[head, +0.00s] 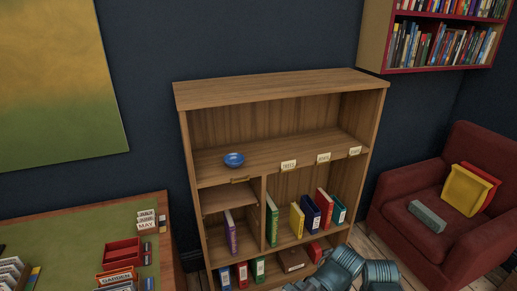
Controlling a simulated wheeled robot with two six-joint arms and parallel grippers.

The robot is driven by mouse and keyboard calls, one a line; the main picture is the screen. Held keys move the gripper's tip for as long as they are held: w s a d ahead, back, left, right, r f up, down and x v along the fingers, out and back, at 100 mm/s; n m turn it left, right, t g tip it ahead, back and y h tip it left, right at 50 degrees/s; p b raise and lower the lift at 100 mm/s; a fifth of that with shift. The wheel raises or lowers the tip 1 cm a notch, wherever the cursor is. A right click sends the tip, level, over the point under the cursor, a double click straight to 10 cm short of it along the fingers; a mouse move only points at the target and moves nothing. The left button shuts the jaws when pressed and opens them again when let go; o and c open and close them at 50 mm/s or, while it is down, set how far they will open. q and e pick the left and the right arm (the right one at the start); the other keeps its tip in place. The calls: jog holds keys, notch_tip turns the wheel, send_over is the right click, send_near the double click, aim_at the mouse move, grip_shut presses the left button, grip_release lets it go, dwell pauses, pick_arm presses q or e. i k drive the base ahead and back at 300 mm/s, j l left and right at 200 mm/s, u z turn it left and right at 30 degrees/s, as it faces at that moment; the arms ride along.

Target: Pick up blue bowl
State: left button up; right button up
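The blue bowl (234,160) is small and shallow. It sits upright on the upper shelf board of the wooden bookcase (280,86), toward the left side, above a small open compartment. Nothing touches it, and its opening faces up. Blue-grey links of my arm show at the bottom edge, right of centre, in front of the bookcase's lower right part. No gripper fingers show, so neither gripper is in view.
Label cards (289,166) line the shelf edge right of the bowl. Books (311,212) fill the lower compartments. A green-topped desk (75,215) with a red tray (122,252) stands left. A red armchair (410,222) stands right. The upper shelf is otherwise clear.

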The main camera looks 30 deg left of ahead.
aim_at(234, 160)
jog(key=u, duration=0.35)
jog(key=j+u, duration=0.15)
jog(key=u, duration=0.2)
jog(key=j+u, duration=0.1)
jog(key=u, duration=0.25)
